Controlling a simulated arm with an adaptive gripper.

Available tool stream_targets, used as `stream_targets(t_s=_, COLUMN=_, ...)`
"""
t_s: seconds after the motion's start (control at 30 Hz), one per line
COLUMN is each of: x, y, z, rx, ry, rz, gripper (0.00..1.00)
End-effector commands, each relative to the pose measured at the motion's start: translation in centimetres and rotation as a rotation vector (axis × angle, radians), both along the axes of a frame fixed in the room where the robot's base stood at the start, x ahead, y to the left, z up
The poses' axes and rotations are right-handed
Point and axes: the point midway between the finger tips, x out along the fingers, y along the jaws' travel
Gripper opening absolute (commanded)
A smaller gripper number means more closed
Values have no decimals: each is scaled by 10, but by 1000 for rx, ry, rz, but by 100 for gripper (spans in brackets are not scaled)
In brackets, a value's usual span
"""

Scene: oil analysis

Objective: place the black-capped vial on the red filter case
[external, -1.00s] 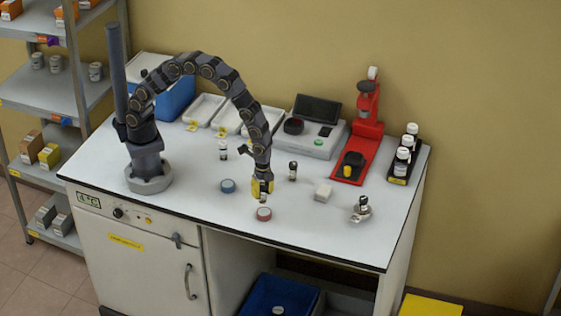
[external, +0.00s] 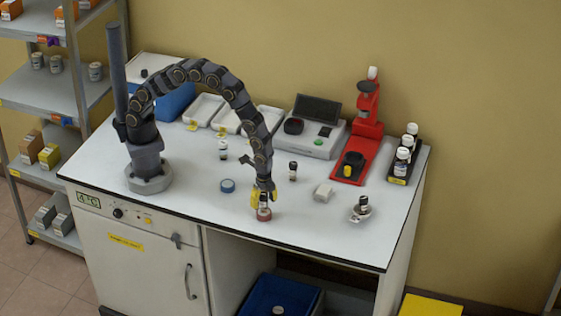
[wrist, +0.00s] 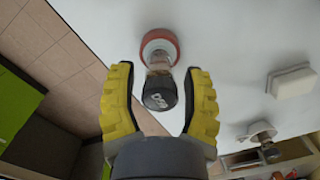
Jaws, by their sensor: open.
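The red filter case (external: 264,217) lies flat near the front middle of the bench; its red rim shows at the top of the wrist view (wrist: 159,37). The black-capped vial (external: 264,209) stands on the case and looks upright. In the wrist view, the vial's black cap (wrist: 160,92) points toward the camera and its label end meets the case. My gripper (external: 263,196) is just above the case, with its yellow fingers (wrist: 160,76) spread on both sides of the vial. Gaps show between both fingers and the vial.
A blue round case (external: 228,186) lies to the left. Other dark-capped vials stand behind (external: 223,150) and to the right (external: 293,171). A white block (external: 323,192) and a dish with a small vial (external: 361,209) are farther right. The bench front edge is close.

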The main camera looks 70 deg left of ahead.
Motion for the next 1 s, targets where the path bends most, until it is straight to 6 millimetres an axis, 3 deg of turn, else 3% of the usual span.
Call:
stream_targets(t_s=0.17, x=1, y=-2, z=15, rx=-4, ry=-4, rz=0, gripper=48)
stream_targets(t_s=0.6, x=1, y=-4, z=104, rx=-5, ry=-5, rz=-1, gripper=48)
stream_targets(t_s=0.9, x=1, y=-3, z=123, rx=0, ry=0, rz=1, gripper=48)
stream_targets(t_s=1.0, x=4, y=7, z=130, rx=2, ry=1, rz=35, gripper=48)
